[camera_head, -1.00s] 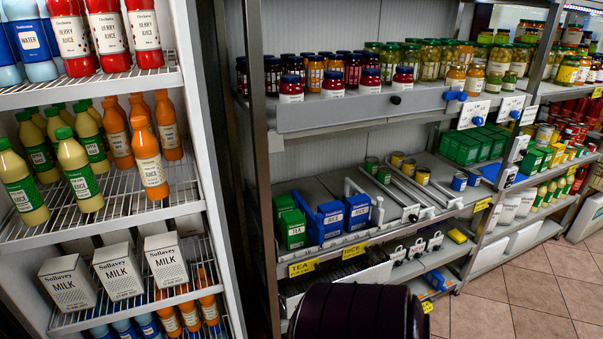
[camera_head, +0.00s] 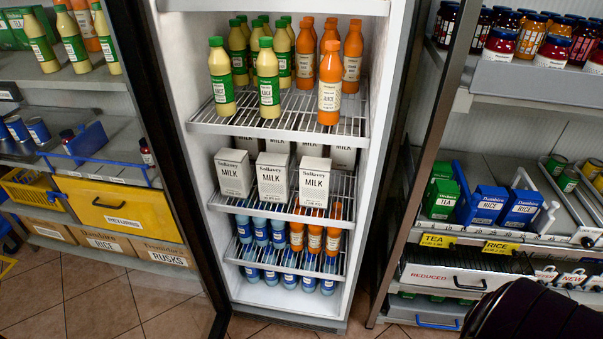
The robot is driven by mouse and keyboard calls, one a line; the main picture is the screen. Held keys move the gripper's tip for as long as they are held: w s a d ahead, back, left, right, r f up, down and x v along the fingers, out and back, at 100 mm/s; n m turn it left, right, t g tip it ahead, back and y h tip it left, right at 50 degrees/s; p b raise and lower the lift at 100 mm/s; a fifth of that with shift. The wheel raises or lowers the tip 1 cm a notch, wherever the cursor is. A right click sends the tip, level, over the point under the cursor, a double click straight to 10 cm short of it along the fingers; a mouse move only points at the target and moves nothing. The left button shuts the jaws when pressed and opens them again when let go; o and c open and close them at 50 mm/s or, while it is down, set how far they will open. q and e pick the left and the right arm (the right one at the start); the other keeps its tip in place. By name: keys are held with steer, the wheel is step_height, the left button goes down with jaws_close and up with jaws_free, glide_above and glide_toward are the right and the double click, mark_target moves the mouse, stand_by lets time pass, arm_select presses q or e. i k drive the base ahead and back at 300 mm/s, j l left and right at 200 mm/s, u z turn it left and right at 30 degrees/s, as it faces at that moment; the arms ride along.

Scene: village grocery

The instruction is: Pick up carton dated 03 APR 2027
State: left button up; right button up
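Three white milk cartons stand side by side at the front of the middle shelf of the open fridge: left carton (camera_head: 233,174), middle carton (camera_head: 273,178) and right carton (camera_head: 313,183). More milk cartons (camera_head: 343,157) stand behind them, partly hidden. The front faces show a brand name and MILK. Neither of my grippers is in view.
Juice bottles (camera_head: 329,85) stand on the fridge shelf above, and smaller bottles (camera_head: 297,236) below. The dark fridge door (camera_head: 165,140) stands open at the left. Shelving with a yellow returns bin (camera_head: 118,207) is at left, and shelving with tea and rice boxes (camera_head: 478,204) at right.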

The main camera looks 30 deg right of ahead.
mark_target(273, 168)
steer(key=z, duration=0.85)
